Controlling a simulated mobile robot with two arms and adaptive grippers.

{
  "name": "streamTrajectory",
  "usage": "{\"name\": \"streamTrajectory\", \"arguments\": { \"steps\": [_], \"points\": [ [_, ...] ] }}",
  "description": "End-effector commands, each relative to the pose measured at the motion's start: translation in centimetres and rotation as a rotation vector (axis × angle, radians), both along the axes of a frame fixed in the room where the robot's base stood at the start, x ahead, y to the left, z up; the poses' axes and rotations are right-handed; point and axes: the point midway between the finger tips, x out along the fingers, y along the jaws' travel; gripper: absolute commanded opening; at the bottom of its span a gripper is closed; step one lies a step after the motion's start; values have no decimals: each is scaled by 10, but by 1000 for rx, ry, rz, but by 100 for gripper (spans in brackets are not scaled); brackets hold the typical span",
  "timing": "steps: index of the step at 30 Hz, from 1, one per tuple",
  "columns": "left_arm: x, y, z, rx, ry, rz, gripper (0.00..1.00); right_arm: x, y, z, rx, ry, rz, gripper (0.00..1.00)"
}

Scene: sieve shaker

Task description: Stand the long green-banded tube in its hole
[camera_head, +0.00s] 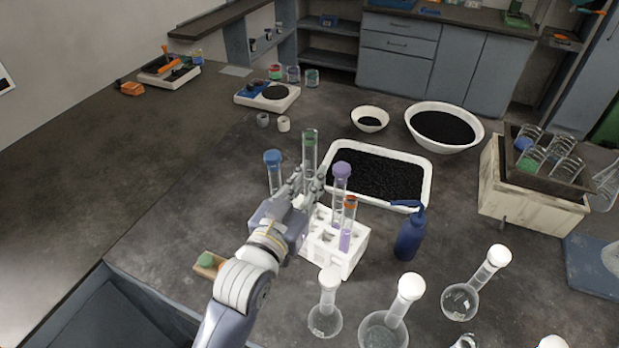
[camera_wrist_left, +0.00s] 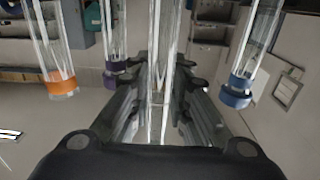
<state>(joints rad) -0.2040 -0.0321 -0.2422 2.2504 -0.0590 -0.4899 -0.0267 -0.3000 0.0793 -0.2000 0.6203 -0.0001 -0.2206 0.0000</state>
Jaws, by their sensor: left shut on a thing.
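The long green-banded tube (camera_head: 309,149) stands upright at the far side of the white rack, its green band near the top. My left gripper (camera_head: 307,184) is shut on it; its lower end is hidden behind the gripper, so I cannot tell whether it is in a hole. The left wrist view shows the clear tube (camera_wrist_left: 163,60) between the fingers. The white rack (camera_head: 345,262) has open holes in its top. A purple-capped tube (camera_head: 340,184) and an orange-banded tube (camera_head: 347,222) stand in it. A blue-capped tube (camera_head: 273,173) stands left of the gripper. My right gripper is out of view.
A white tray of black grains (camera_head: 425,180) lies behind the rack. A blue bottle (camera_head: 410,238) stands to its right. Several white-stoppered flasks (camera_head: 325,318) stand in front. A small block with a green top (camera_head: 207,262) lies by my left arm.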

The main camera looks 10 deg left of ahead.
Motion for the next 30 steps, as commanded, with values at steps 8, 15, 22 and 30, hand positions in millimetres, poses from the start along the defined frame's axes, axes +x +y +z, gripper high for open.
{"name": "streamTrajectory", "arguments": {
  "steps": [8,15,22,30],
  "points": [
    [0,0,-1,0,1,0,0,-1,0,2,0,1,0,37],
    [0,0,-3,0,2,0,0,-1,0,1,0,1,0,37],
    [0,0,-12,1,1,0,0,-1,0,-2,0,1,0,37],
    [0,0,-15,0,1,0,0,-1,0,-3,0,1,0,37]
  ]
}}
